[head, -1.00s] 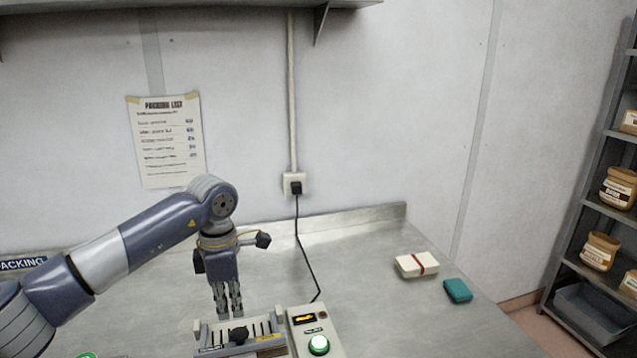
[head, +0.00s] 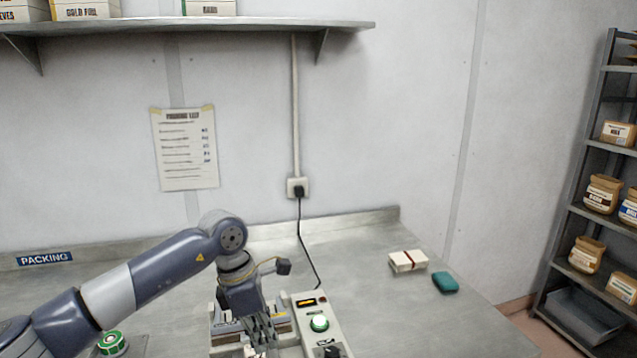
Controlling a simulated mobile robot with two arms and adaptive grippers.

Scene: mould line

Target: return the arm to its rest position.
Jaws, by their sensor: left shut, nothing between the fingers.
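My left arm comes in from the left over the steel table (head: 350,258). Its gripper (head: 262,340) points down in front of the machine, shut with nothing held, and hides part of it. The machine (head: 330,338) has a small dark display, a lit green button (head: 319,323) and a black knob at the lower edge of the view. My right gripper does not show.
A white bundle with a brown band (head: 408,262) and a teal block (head: 445,283) lie at the right of the table. A black cable (head: 302,240) runs from the wall socket (head: 297,187). A green round item (head: 113,343) stands at lower left. A shelf rack (head: 590,190) is at right.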

